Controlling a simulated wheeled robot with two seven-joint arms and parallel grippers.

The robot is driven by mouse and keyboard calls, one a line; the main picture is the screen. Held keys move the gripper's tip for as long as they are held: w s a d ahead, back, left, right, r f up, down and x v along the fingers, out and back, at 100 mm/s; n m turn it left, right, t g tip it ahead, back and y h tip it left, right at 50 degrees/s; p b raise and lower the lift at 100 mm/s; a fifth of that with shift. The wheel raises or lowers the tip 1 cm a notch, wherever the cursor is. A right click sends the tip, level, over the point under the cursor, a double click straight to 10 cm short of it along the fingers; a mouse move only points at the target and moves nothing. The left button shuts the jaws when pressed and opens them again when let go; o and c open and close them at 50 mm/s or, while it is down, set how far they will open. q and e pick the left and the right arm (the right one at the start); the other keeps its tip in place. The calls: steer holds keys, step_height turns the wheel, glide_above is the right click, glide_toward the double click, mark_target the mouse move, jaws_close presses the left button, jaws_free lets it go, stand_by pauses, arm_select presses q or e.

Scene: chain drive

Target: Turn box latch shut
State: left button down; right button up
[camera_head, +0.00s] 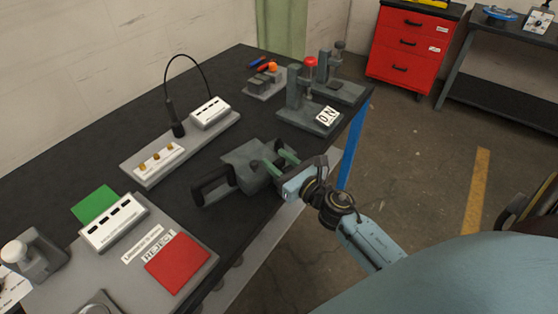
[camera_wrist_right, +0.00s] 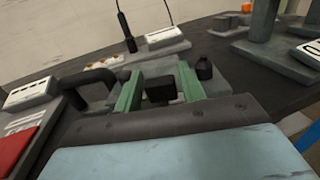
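My right gripper (camera_head: 280,163), with green fingers, is over the right part of a grey fixture (camera_head: 238,157) near the bench's front edge. In the right wrist view its two fingers (camera_wrist_right: 160,88) are spread apart. A black block (camera_wrist_right: 161,91), perhaps the latch, shows between them, with a narrow gap visible on each side; contact lower down cannot be told. A black handle (camera_head: 212,187) is at the fixture's left side and also shows in the wrist view (camera_wrist_right: 92,78). A small black knob (camera_wrist_right: 204,69) stands just right of the fingers. My left gripper is out of view.
The black bench (camera_head: 150,107) holds a grey board with a white socket block (camera_head: 210,112) and a black cable probe (camera_head: 177,122) behind the fixture. Clamp stands (camera_head: 308,95) are at the back right. A red reject pad (camera_head: 177,263) lies at the front left.

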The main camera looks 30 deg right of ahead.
steer(key=c, duration=0.7)
steer(key=shift+y, duration=0.3)
